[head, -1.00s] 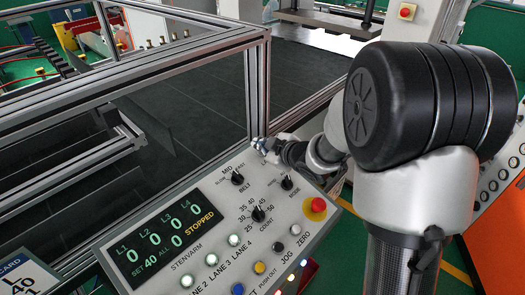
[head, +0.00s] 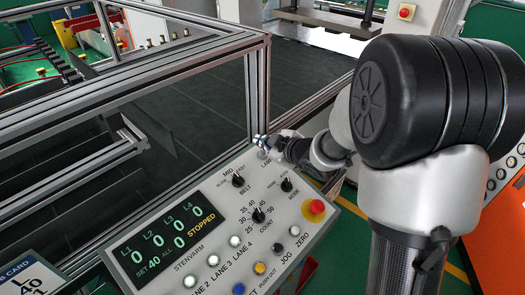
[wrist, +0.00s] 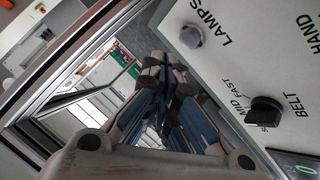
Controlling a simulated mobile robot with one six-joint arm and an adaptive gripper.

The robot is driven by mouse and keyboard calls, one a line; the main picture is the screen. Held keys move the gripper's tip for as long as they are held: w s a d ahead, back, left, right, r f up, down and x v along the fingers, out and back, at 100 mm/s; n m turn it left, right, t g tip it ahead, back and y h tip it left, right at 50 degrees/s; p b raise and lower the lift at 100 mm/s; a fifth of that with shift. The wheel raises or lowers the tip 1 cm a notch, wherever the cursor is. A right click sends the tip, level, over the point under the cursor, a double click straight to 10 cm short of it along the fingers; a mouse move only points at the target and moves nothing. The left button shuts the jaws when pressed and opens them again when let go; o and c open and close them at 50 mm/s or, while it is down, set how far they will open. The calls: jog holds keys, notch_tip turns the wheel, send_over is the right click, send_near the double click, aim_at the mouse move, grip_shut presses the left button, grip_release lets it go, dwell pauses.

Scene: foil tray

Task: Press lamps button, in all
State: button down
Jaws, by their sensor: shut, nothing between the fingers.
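The lamps button is a small grey dome beside the word LAMPS on the pale panel; it shows in the wrist view (wrist: 191,37) near the top. In the head view the button (head: 262,154) is small, just below my fingertips. My gripper (head: 261,141) is shut and empty at the panel's far edge. In the wrist view my gripper (wrist: 165,65) has its fingertips left of and below the button in the picture, with a visible gap between them. The button's whole face is uncovered there.
The control panel (head: 160,222) carries a display reading STOPPED, a belt knob (head: 238,181), a count knob (head: 258,215), a mode knob (head: 286,184) and a red stop button (head: 314,208). An aluminium frame (head: 257,90) stands close behind my gripper.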

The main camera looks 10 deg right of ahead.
jog(key=r+p, duration=0.1)
jog(key=r, duration=0.1)
jog(key=s+r+p, duration=0.1)
jog(key=shift+d+r+p, duration=0.3)
jog(key=shift+d+r, duration=0.05)
